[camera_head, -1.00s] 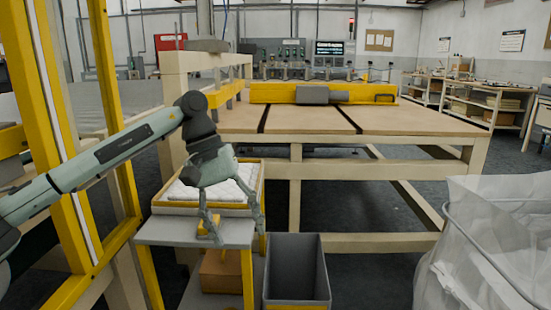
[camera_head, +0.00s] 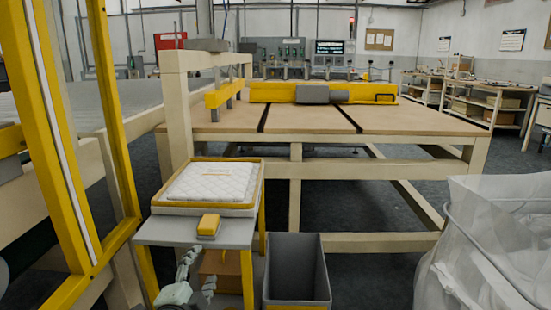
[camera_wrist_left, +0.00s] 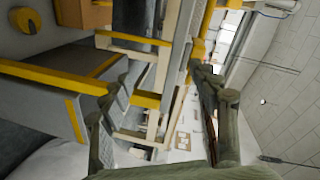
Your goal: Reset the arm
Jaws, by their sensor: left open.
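My left gripper (camera_head: 200,266) is low at the bottom left of the head view, beside the small grey side table (camera_head: 165,234) and below its top. Most of my left arm is out of the head view. In the left wrist view the two fingers of my left gripper (camera_wrist_left: 152,85) stand apart with nothing between them. My right gripper is in neither view.
A white quilted pad lies in a yellow-rimmed tray (camera_head: 206,209) on the side table, with a yellow-topped block (camera_head: 208,226) in front. An open grey bin (camera_head: 296,270) stands right of it. A yellow post (camera_head: 62,150) rises at left. A large worktable (camera_head: 300,120) stands behind.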

